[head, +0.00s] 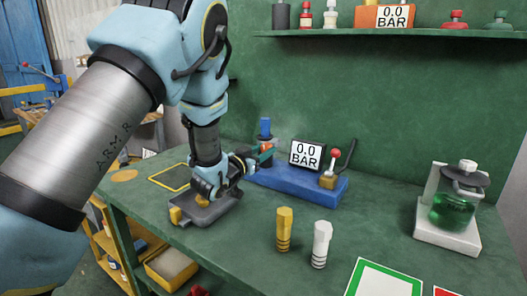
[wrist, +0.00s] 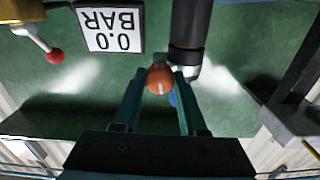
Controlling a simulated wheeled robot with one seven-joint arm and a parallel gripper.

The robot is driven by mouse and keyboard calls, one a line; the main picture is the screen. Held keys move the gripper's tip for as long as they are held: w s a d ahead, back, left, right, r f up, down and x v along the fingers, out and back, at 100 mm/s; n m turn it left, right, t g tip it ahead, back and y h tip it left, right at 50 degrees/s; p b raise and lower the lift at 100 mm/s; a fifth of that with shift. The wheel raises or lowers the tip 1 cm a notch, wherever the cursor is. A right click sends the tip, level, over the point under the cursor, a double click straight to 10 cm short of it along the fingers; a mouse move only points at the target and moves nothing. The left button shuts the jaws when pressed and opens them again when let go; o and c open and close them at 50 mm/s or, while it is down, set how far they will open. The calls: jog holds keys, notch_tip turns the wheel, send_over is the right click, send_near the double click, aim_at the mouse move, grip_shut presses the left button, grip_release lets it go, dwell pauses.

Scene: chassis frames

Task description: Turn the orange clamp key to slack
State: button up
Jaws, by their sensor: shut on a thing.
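The orange clamp key (wrist: 160,80) shows in the wrist view as a round knob with a short pale mark on its face. My gripper (wrist: 157,90) is shut on it, with one teal finger on each side. In the head view my gripper (head: 266,152) reaches in level at the left end of the blue base (head: 300,184), beside a blue-topped post (head: 265,127). The fingers and wrist hide most of the key there. I cannot tell which setting the pale mark stands at.
A gauge (head: 307,154) reading 0.0 BAR and a red-knobbed lever (head: 334,157) stand on the blue base. A yellow peg (head: 284,229) and a white peg (head: 321,244) stand in front. A green flask (head: 452,208) is at right. A shelf (head: 400,33) runs above.

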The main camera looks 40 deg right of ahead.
grip_shut()
